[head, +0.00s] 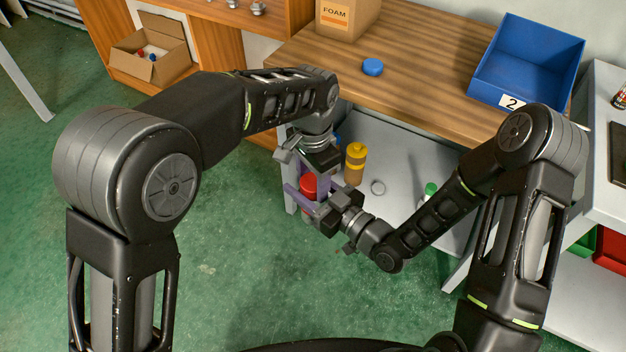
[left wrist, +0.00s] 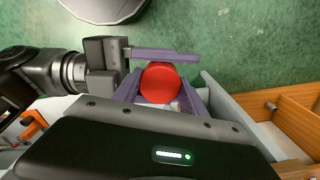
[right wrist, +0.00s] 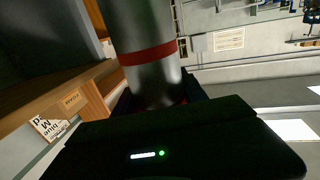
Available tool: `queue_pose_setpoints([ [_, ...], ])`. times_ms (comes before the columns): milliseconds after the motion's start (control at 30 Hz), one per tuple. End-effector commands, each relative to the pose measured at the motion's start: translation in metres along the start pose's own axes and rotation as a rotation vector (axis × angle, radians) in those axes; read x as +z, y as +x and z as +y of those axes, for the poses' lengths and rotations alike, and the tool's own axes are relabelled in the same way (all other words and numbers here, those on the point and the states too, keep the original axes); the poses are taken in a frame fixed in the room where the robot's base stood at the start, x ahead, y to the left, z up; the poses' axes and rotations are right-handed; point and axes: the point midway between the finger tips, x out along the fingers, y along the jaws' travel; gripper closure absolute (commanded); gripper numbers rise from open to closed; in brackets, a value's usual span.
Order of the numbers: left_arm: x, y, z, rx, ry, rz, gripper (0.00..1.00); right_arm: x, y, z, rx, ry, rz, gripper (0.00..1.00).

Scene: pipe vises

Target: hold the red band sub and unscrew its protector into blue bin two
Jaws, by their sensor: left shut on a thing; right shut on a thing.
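The red protector (head: 308,184) shows as a round cap on top of the sub, between both grippers in the head view. It also shows in the left wrist view (left wrist: 160,82). My left gripper (head: 305,188) comes down from above, its purple fingers shut around the cap; the exact contact is partly hidden. The red band sub (right wrist: 148,50) is a silver cylinder with a red band in the right wrist view. My right gripper (head: 312,195) is shut on it close to the protector. Blue bin two (head: 530,58), labelled 2, stands on the bench at right.
A blue cap (head: 373,66) and a FOAM box (head: 347,16) are on the wooden bench (head: 420,70). A yellow-capped bottle (head: 355,163) and a green-capped bottle (head: 430,190) stand on the shelf below. A cardboard box (head: 152,50) is at left. Green floor in front is clear.

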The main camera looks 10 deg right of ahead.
Motion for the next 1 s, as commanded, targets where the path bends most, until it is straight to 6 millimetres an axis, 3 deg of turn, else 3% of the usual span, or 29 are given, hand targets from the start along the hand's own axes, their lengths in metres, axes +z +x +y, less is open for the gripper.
queue_pose_setpoints([
  [300, 0.0000, -0.0006, -0.0009, -0.001, -0.226, 0.001, 0.99, -0.0012, 0.0002, 0.0000, 0.000, 0.000, 0.003, 1.00],
  [500, 0.0001, -0.0006, -0.0010, -0.001, -0.225, 0.001, 0.99, -0.0010, 0.0001, 0.0004, 0.001, 0.000, 0.003, 1.00],
  [533, 0.0002, -0.0006, -0.0010, -0.001, -0.225, 0.001, 0.50, -0.0010, 0.0001, 0.0004, 0.001, 0.000, 0.003, 1.00],
  [800, 0.0001, -0.0005, -0.0006, -0.001, -0.223, 0.001, 0.29, -0.0012, 0.0003, 0.0001, 0.000, -0.001, 0.003, 1.00],
  [1000, 0.0000, -0.0006, -0.0004, -0.001, -0.222, 0.001, 0.29, -0.0013, 0.0003, -0.0001, 0.000, -0.001, 0.003, 1.00],
])
